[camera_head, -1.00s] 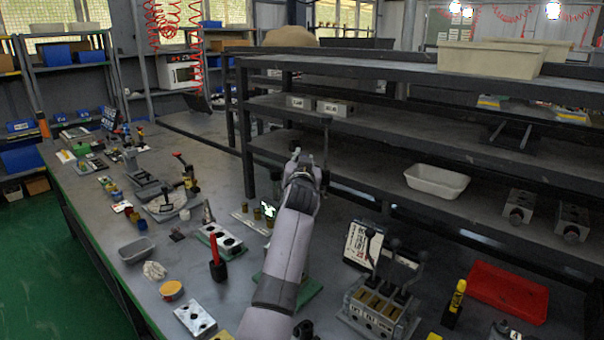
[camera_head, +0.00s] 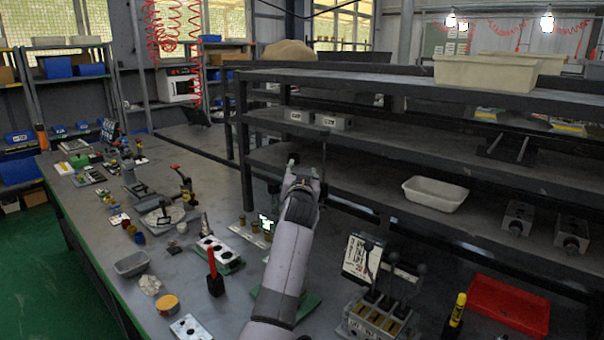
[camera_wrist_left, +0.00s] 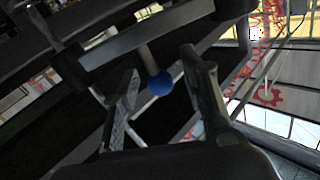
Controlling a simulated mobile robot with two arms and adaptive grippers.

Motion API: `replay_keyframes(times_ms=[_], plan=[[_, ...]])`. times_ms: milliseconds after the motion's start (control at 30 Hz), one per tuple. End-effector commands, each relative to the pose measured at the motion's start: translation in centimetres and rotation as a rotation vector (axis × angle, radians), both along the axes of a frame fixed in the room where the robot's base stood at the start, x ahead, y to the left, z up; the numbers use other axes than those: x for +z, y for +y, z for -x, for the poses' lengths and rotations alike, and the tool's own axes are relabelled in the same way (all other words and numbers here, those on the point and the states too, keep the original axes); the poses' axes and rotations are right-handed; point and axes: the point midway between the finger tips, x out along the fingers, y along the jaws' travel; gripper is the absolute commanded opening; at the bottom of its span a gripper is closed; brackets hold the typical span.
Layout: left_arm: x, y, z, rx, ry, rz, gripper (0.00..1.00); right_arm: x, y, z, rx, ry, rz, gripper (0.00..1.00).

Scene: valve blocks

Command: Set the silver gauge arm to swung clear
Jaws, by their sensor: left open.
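My left gripper (camera_head: 303,178) is raised in front of the dark shelf rack in the head view. In the left wrist view, its two fingers (camera_wrist_left: 160,66) are spread apart with nothing clamped between them. A blue ball knob (camera_wrist_left: 160,84) on a short pale stem shows in the gap between the fingers, below a grey bar (camera_wrist_left: 150,40). I cannot tell whether the fingers touch the knob. I cannot tell for sure whether this bar and knob are the silver gauge arm. In the head view the arm and gripper cover that spot. My right gripper is not in view.
The dark rack (camera_head: 400,87) rises behind the gripper, with a white bin (camera_head: 435,194) and valve blocks (camera_head: 572,234) on it. A lever block (camera_head: 375,318), a red tray (camera_head: 508,304) and a red marker (camera_head: 213,268) stand on the crowded bench.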

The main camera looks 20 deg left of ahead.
Motion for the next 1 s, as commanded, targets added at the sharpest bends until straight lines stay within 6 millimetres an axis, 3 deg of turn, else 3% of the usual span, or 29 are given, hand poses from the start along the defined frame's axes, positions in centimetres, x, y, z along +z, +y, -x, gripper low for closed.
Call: replay_keyframes(times_ms=[233,700,1000], plan=[[-0.1,-0.2,1.0,0.001,0.001,0.001,0.40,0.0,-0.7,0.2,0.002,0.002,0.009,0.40],[-0.1,-1.7,6.7,-0.001,0.000,0.001,0.40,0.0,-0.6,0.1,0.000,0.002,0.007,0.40],[0.0,-1.9,7.3,-0.001,0.000,0.000,0.40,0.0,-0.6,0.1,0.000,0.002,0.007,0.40]])
